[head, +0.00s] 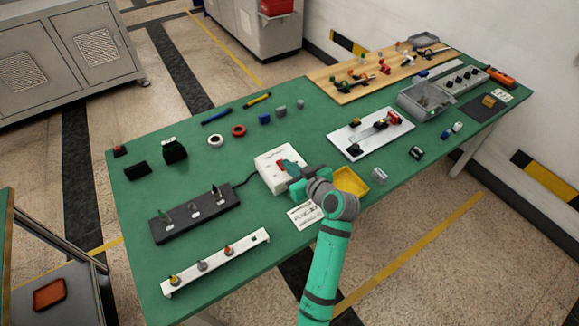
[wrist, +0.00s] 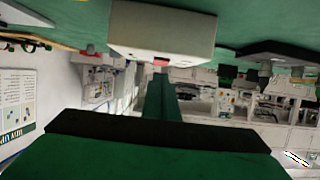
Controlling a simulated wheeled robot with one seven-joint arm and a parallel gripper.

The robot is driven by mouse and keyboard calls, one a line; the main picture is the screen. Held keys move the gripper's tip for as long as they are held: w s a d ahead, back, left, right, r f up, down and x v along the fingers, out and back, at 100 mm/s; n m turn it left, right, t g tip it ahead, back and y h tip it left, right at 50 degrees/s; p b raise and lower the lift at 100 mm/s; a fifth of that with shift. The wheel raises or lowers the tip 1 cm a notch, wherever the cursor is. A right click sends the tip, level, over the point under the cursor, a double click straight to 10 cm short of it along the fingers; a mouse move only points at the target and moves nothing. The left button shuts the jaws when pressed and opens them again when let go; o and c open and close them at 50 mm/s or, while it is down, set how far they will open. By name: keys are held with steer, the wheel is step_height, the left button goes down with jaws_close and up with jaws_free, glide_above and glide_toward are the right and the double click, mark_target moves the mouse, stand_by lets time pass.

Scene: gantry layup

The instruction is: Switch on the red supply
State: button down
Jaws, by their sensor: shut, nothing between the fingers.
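A white box (head: 268,178) stands on the green table, with a dark cable running from it to a black strip (head: 170,232) that carries several upright parts. A small red part (head: 285,162) shows on the box, partly hidden by my gripper. My gripper (head: 295,171) is shut and empty, with its tip at the box's right side, close to the red part. In the wrist view the white box (wrist: 163,35) hangs at the top, upside down, and the shut fingers (wrist: 160,78) reach up to a small red patch at its edge. I cannot tell whether they touch.
A yellow tray (head: 352,181) sits just right of my gripper, and a printed card (head: 305,215) lies below it. A white rail with knobs (head: 215,263) lies at the front left. A white board (head: 352,145) with parts stands farther right.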

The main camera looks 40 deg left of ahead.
steer(key=shift+d+r, duration=0.15)
steer(key=shift+r, duration=0.4)
step_height(320, 180, up, 3)
steer(key=shift+f, duration=0.15)
steer(key=f+v, duration=0.2)
steer(key=v, duration=0.8)
steer(key=shift+s+d, duration=0.3)
steer(key=shift+f, duration=0.1)
steer(key=shift+w, duration=0.1)
